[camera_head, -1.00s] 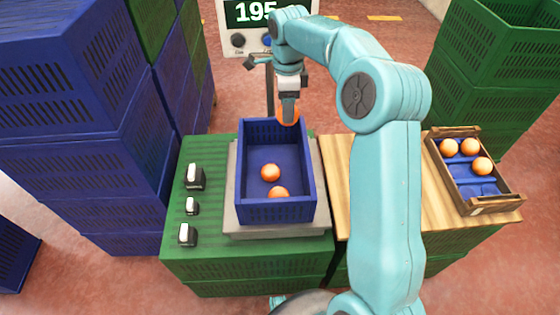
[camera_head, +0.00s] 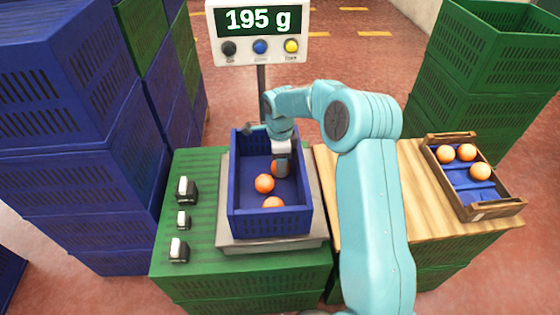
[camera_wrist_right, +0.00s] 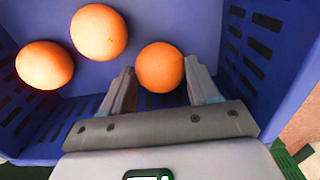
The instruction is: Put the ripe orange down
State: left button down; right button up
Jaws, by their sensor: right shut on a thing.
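My right gripper (camera_head: 281,170) is down inside the blue crate (camera_head: 270,222) on the scale. It is shut on an orange (camera_wrist_right: 160,67), which sits between the fingertips in the right wrist view. In the head view this orange (camera_head: 274,168) is partly hidden by the gripper, near the crate's far right part. Two other oranges lie in the crate, one (camera_head: 264,184) in the middle and one (camera_head: 273,202) near the front wall. I cannot tell whether the held orange touches the crate floor. My left gripper is not in view.
The scale display (camera_head: 258,20) reads 195 g. A wooden crate (camera_head: 492,210) with several oranges stands on the wooden top at right. Weights (camera_head: 182,219) stand on the green top left of the scale. Stacked blue crates (camera_head: 70,150) rise at left, green ones (camera_head: 475,100) at right.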

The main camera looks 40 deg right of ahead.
jog(key=o, duration=1.1)
notch_tip(320, 180, up, 12)
jog(key=shift+r+p, duration=0.1)
jog(key=shift+p, duration=1.05)
dwell(1.1)
